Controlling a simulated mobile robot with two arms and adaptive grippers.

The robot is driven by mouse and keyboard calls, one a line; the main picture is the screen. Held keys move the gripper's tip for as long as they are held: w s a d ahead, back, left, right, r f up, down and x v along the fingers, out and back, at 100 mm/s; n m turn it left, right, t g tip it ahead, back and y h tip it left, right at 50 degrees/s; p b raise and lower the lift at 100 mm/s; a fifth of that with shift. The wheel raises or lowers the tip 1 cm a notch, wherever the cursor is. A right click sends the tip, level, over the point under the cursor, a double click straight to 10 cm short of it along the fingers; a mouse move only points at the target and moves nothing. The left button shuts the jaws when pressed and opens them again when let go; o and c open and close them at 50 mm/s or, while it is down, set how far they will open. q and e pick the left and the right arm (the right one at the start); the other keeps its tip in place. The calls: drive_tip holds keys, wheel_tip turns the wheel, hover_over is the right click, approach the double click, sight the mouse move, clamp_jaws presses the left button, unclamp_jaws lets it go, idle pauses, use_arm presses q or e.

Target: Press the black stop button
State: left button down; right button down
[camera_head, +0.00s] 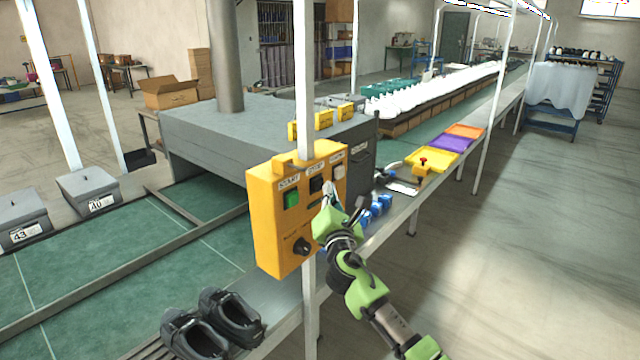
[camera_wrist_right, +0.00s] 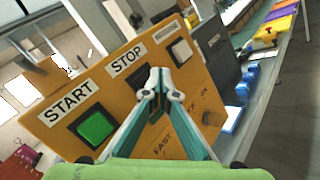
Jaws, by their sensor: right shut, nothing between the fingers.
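The black stop button (camera_head: 316,184) sits on the front of a yellow control box (camera_head: 266,220), under a STOP label, between a green START button (camera_head: 291,199) and a white button (camera_head: 338,172). My right gripper (camera_head: 328,190) is shut and empty, its tips in front of the box just right of and below the stop button. My left gripper is not in view.
A black knob (camera_head: 302,246) sits low on the box. A white post (camera_head: 305,90) runs behind it. Black shoes (camera_head: 228,316) lie on the line at lower left. Blue items (camera_head: 381,205) and a red button (camera_head: 422,161) stand along the line to the right.

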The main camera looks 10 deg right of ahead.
drive_tip(key=shift+s+d, duration=0.1)
drive_tip(key=shift+d, duration=0.05)
drive_tip(key=s+d+p, duration=0.1)
drive_tip(key=s, duration=0.1)
drive_tip(key=s+d+p, duration=0.1)
drive_tip(key=s+d, duration=0.1)
idle(0.5)
drive_tip(key=shift+f, duration=0.1)
idle(0.4)
